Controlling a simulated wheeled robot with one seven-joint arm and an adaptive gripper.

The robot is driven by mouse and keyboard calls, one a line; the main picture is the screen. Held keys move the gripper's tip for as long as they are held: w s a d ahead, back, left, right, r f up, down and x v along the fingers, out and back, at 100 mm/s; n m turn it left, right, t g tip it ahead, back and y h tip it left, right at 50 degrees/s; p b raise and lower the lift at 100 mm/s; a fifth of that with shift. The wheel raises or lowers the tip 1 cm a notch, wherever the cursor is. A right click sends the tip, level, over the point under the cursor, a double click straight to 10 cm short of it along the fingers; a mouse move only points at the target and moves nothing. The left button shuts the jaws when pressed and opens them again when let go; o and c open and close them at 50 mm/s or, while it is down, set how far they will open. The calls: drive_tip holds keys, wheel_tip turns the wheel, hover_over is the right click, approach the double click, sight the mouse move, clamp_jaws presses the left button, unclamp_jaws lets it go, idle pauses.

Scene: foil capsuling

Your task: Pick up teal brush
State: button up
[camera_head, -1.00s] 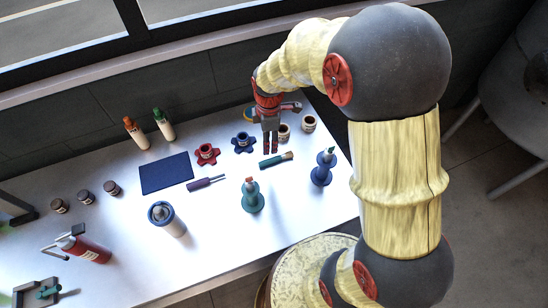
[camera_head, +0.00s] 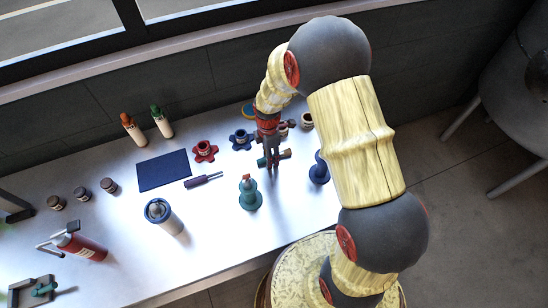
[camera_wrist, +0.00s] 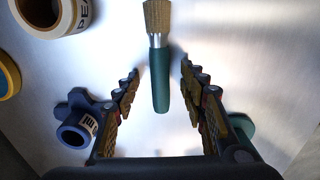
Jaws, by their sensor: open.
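The teal brush (camera_wrist: 160,82) lies on the table, its tan bristles at the top of the wrist view and its teal handle pointing toward my gripper. In the wrist view my gripper (camera_wrist: 160,80) is open, with one finger on each side of the handle and a gap to both. In the head view my gripper (camera_head: 271,162) points down over the brush, and only the brush's bristle end (camera_head: 286,154) and a bit of handle show past the fingers. I cannot tell how high the fingertips are above the table.
A blue star-based holder (camera_head: 241,139) and a red one (camera_head: 205,150) stand left of my gripper. A teal stand (camera_head: 249,195) is in front and a blue stand (camera_head: 319,170) is to the right. A purple-handled tool (camera_head: 203,180) lies left.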

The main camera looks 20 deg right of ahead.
drive_tip(key=shift+c, duration=1.4)
drive_tip(key=c, duration=0.8)
clamp_jaws()
